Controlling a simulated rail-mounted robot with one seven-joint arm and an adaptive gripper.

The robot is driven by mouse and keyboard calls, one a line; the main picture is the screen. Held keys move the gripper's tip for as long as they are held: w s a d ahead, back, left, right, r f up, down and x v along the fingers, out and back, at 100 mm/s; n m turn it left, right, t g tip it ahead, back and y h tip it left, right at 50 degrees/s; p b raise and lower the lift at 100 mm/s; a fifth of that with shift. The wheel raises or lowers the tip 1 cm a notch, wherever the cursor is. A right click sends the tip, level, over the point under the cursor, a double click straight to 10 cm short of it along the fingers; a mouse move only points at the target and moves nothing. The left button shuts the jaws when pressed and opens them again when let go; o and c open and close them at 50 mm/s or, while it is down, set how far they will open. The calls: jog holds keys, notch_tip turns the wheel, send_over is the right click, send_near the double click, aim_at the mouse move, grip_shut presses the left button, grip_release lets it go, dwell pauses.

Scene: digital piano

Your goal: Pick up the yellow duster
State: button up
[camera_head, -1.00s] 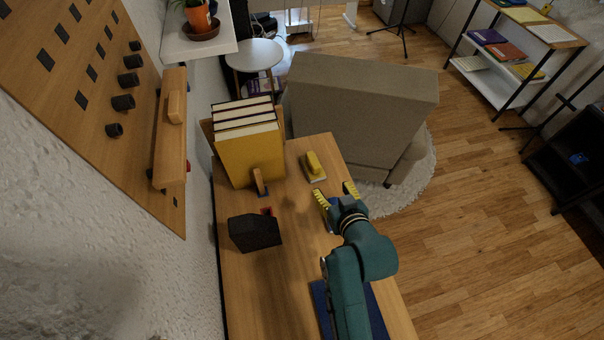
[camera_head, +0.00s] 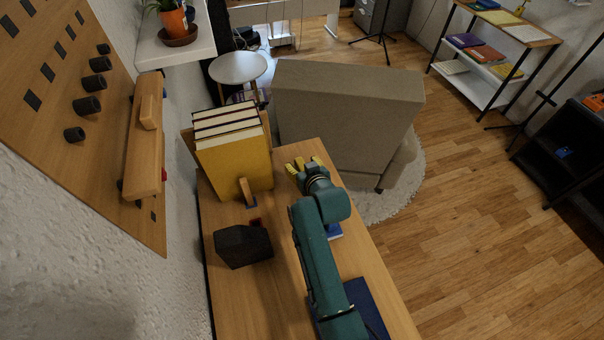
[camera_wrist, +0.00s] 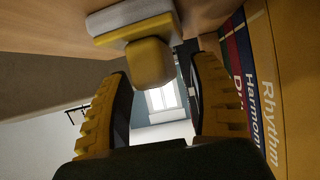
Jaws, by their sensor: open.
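The yellow duster has a blocky yellow handle (camera_wrist: 150,62) on a pale grey base (camera_wrist: 135,28). In the wrist view it is at the top centre, on the wooden surface. My gripper (camera_wrist: 162,72) is open, with one ridged yellow finger on each side and a little below the handle in the picture. The fingers look apart from the handle. In the head view my gripper (camera_head: 303,164) is at the far part of the wooden desk (camera_head: 285,290), and it mostly hides the duster.
A dark box (camera_head: 243,246) sits nearer on the desk. A beige armchair (camera_head: 345,105) stands beyond the desk. A blue item (camera_head: 333,231) lies by my arm.

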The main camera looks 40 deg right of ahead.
jog(key=shift+w, duration=0.1)
jog(key=shift+f, duration=0.1)
grip_shut()
dwell(0.4)
